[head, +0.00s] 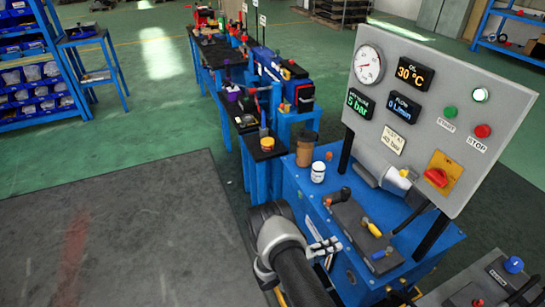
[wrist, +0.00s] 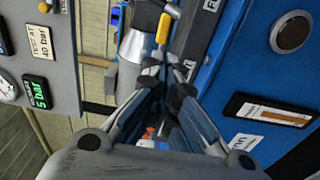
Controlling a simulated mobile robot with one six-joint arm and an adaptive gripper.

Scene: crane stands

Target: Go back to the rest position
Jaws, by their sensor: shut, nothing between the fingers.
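My gripper (head: 324,247) is low beside the front side of the blue crane stand (head: 290,190), left of the black plate with the yellow-handled lever. In the wrist view my gripper (wrist: 167,82) has its fingers drawn together with nothing held between them. A yellow-tipped lever (wrist: 164,28) and a grey cylinder show beyond the fingertips. The blue side of the stand (wrist: 225,75) fills the right of that view, close to the fingers. I cannot tell whether the fingers touch it.
A tilted grey control panel (head: 430,120) with a gauge, displays and a red switch rises above the stand. A white jar (head: 318,172) and a brown bottle (head: 305,150) stand on it. The grey floor mat (head: 120,230) to the left is clear.

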